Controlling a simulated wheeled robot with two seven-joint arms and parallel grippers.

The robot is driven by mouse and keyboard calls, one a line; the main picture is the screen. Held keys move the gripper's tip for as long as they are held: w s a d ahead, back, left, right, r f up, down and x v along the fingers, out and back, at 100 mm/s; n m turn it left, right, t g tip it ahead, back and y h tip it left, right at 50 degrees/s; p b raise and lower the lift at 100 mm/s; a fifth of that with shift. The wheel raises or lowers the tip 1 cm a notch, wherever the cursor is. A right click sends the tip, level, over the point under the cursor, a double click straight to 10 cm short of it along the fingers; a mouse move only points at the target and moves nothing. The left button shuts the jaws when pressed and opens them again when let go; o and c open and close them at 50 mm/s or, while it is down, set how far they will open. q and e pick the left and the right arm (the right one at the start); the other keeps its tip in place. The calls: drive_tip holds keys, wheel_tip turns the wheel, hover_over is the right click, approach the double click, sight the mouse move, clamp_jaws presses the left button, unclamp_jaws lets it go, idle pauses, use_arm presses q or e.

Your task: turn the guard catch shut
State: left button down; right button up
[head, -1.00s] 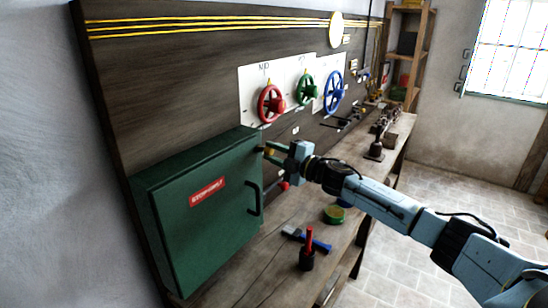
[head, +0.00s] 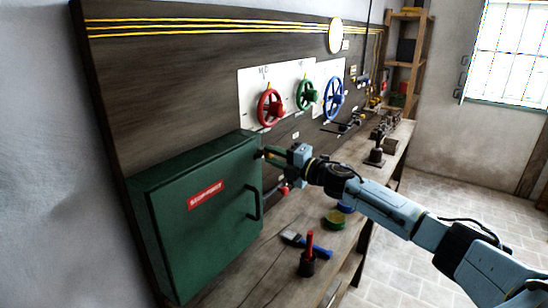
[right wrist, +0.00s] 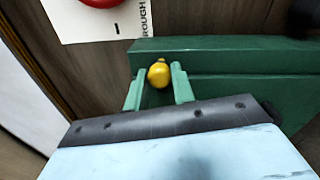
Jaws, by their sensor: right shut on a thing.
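The guard is a green box (head: 165,225) with a red label and a dark handle, at the left of the bench; its front looks closed. The catch is a yellow knob (right wrist: 158,74), seen at the box's green edge in the right wrist view. My right gripper (head: 267,154) is at the box's upper right edge, shut on the catch. In the right wrist view its two green fingers (right wrist: 158,88) stand on either side of the knob. In the head view the fingers mostly hide the catch. My left gripper is not in view.
Red (head: 270,107), green (head: 307,95) and blue (head: 333,98) handwheels are on the board behind.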

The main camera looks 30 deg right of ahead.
drive_tip(key=o, duration=1)
drive_tip(key=shift+s, duration=0.15)
drive_tip(key=shift+b+v, duration=1.4)
drive_tip(key=shift+v, duration=5.2)
